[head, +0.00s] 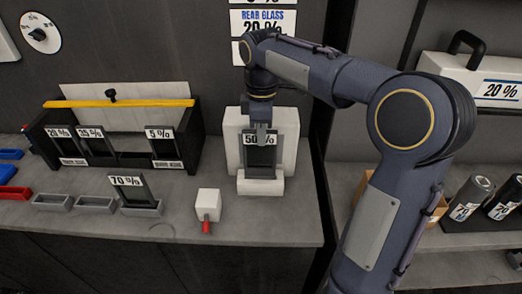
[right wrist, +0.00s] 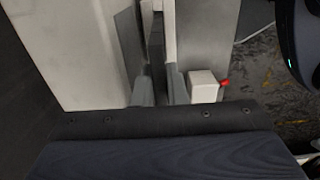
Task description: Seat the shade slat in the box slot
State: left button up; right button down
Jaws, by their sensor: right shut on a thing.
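My right gripper (head: 261,134) reaches down from above and is shut on the top of the dark shade slat marked 50 % (head: 260,157). The slat is upright in front of a white block, its lower end at the block's pale foot; I cannot tell if it touches. In the right wrist view the fingers (right wrist: 160,92) are close together around a thin dark edge. The black slat box (head: 190,140) stands at the left with slats marked 20 %, 35 % and 5 % in it. A gap shows between 35 % and 5 %. My left gripper is not in view.
The white block (head: 234,135) stands near the bench's right end. A slat marked 70 % (head: 130,187) stands in a small grey holder. A small white cube with a red tip (head: 207,205) is between them. A yellow bar (head: 120,103) spans the box.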

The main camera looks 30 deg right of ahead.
aim_at(260, 154)
jog(key=shift+f, duration=2.6)
jog(key=shift+f, duration=0.2)
jog(key=c, duration=1.5)
grip_release()
jog(key=shift+o, duration=0.2)
